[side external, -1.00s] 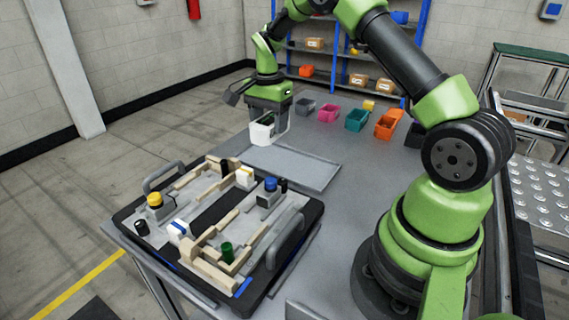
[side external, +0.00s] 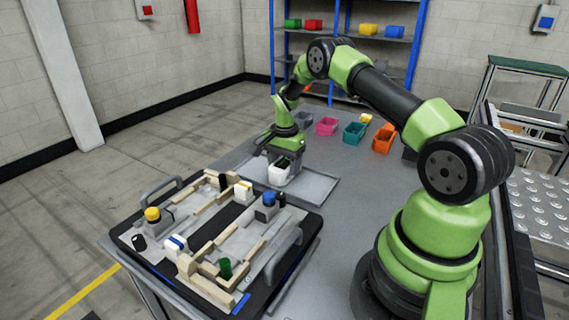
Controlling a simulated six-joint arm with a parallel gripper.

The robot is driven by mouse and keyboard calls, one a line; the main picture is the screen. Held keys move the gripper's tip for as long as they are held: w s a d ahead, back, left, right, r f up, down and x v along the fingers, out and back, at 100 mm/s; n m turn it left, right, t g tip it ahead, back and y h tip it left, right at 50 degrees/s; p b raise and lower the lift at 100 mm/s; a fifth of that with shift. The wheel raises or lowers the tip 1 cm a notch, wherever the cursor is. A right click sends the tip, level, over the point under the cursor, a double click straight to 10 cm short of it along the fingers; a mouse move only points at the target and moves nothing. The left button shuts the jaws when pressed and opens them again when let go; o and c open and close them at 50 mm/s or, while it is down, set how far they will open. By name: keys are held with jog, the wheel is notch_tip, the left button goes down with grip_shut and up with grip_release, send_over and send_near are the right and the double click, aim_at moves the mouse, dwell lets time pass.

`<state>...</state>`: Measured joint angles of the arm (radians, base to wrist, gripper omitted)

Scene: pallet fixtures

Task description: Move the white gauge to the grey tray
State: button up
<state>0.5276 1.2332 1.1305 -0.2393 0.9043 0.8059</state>
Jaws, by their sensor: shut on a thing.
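My gripper (side external: 283,165) points down over the grey tray (side external: 318,188) and is shut on the white gauge (side external: 278,174). The gauge is a white, box-like piece with something dark at its top, partly covered by the fingers. It is at the left part of the tray, low down; I cannot tell whether it touches the tray floor. The tray is flat, shallow and otherwise empty where it shows.
A black pallet (side external: 128,226) with wooden rails, white blocks, and yellow, blue, green and black capped pieces lies in front of the tray. Pink (side external: 327,126), teal (side external: 354,133) and orange (side external: 383,139) bins stand behind. The table right of the tray is clear.

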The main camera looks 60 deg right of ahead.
aim_at(284, 163)
jog(key=shift+f, duration=0.15)
jog(key=o, duration=1.1)
notch_tip(284, 163, up, 12)
jog(key=s+a+r+n+t, duration=0.3)
jog(key=a+r+n, duration=0.2)
jog(key=a+r, duration=0.65)
jog(key=s+a+r+n+t+y, duration=0.1)
jog(key=s+a+r+n+t, duration=0.1)
jog(key=s+a, duration=0.4)
jog(key=s+a+r+n+t+y, duration=0.1)
jog(key=s+a+r+n, duration=0.3)
jog(key=s, duration=0.8)
jog(key=a+n+t, duration=0.1)
jog(key=a+n, duration=0.1)
jog(key=n, duration=0.1)
